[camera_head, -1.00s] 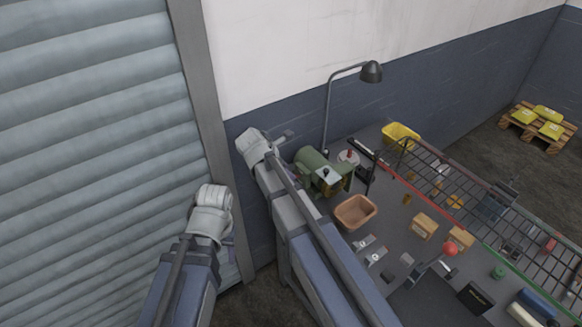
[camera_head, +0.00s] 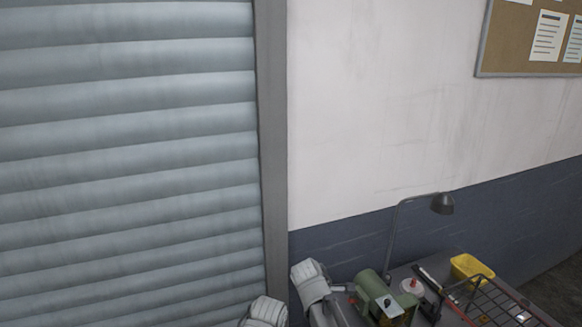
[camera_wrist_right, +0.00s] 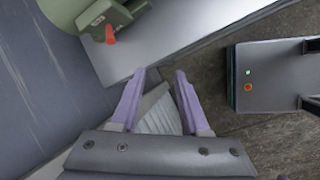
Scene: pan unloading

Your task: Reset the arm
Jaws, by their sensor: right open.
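In the right wrist view, my right gripper (camera_wrist_right: 158,76) is open, with its two purple fingers spread apart and nothing held between them. A green machine (camera_wrist_right: 108,20) with a red knob is ahead of the fingers at the upper left, apart from them. In the head view, the pale upper parts of my two arms show at the bottom edge, close together. The fingers of my left gripper do not show, and most of both arms is below the frame.
A grey roller shutter (camera_head: 125,160) fills the left. A workbench at the lower right holds the green machine (camera_head: 380,300), a lamp (camera_head: 442,204), a yellow bin (camera_head: 470,267) and a wire rack (camera_head: 490,302). A corkboard (camera_head: 530,40) hangs on the wall.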

